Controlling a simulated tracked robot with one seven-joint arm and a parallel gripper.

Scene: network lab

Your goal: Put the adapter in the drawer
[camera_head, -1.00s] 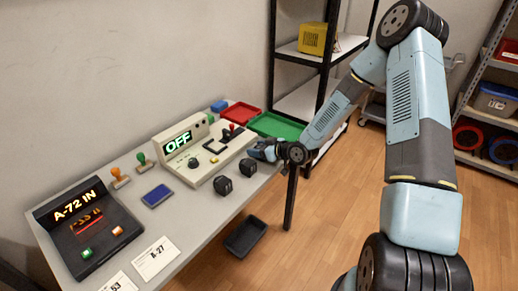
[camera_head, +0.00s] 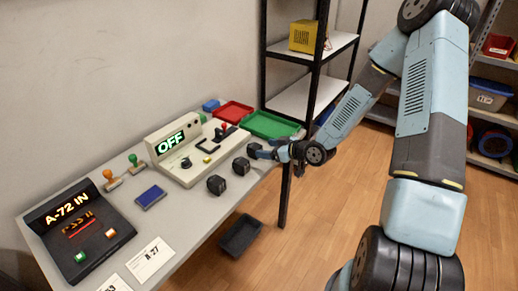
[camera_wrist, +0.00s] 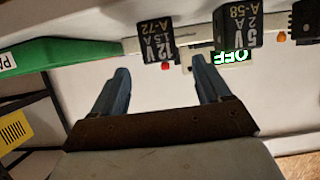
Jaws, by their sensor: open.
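Several black cube adapters stand in a row on the grey table. In the wrist view, one is labelled 12V 1.5A A-72 (camera_wrist: 157,40) and another 5V 2A A-58 (camera_wrist: 237,26); a third (camera_wrist: 306,20) is cut off at the right edge. In the head view, one adapter (camera_head: 216,185) is nearest, one (camera_head: 241,166) is behind it, and one (camera_head: 254,150) is by my gripper (camera_head: 266,153). My gripper (camera_wrist: 163,76) is open and empty, with the A-72 adapter ahead between its fingertips, apart from them. A dark open box (camera_head: 240,236), possibly the drawer, is below the table's front edge.
A display console (camera_head: 75,229) reads A-72 IN. An OFF panel (camera_head: 184,150) stands behind the adapters. Green (camera_head: 270,124) and red (camera_head: 233,111) trays, stamps, a blue pad (camera_head: 150,197) and label cards (camera_head: 150,261) share the table. Black shelves (camera_head: 305,100) stand beyond.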

